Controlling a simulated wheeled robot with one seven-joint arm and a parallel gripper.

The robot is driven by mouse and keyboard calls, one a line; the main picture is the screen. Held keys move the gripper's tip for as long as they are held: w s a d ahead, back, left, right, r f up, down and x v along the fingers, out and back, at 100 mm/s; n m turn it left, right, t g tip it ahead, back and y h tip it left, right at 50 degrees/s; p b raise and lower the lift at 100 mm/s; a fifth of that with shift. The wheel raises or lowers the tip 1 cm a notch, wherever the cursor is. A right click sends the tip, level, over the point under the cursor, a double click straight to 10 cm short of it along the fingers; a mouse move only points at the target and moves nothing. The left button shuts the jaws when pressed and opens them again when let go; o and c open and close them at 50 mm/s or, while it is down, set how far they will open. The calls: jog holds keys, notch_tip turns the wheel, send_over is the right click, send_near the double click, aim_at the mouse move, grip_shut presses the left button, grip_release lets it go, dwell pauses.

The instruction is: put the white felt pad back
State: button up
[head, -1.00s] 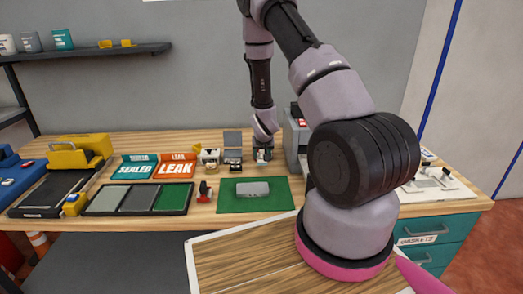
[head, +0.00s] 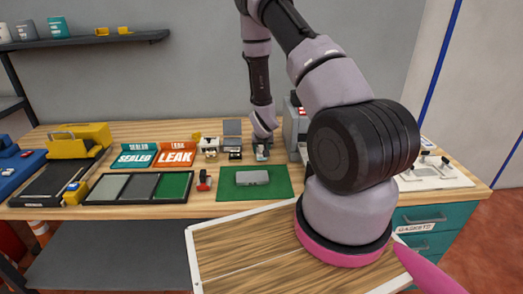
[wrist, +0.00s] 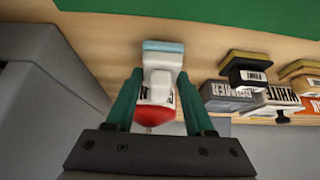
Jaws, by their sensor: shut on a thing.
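My gripper (wrist: 158,105) has its two teal fingers shut on a white piece (wrist: 158,78) with a dark-lettered label, a red rounded near end and a pale blue block at its far end. I cannot tell whether this is the white felt pad. In the head view my gripper (head: 262,152) is low over the back of the bench, behind the green mat (head: 225,190). A box labelled WHITE (wrist: 285,97) stands to the right in the wrist view, next to a grey box whose label is partly hidden (wrist: 228,96). Dark blocks with tan tops sit by them.
A grey machine (head: 293,125) stands close right of my gripper; its grey side (wrist: 45,90) fills the wrist view's left. A grey block (head: 252,178) lies on the mat. A three-part tray (head: 138,201), SEALED and LEAK bins (head: 175,155) are left. The mat's front is clear.

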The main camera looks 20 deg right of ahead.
jog(key=shift+f, duration=0.5)
jog(key=o, duration=1.6)
jog(key=shift+c, duration=0.2)
jog(key=shift+r, duration=4)
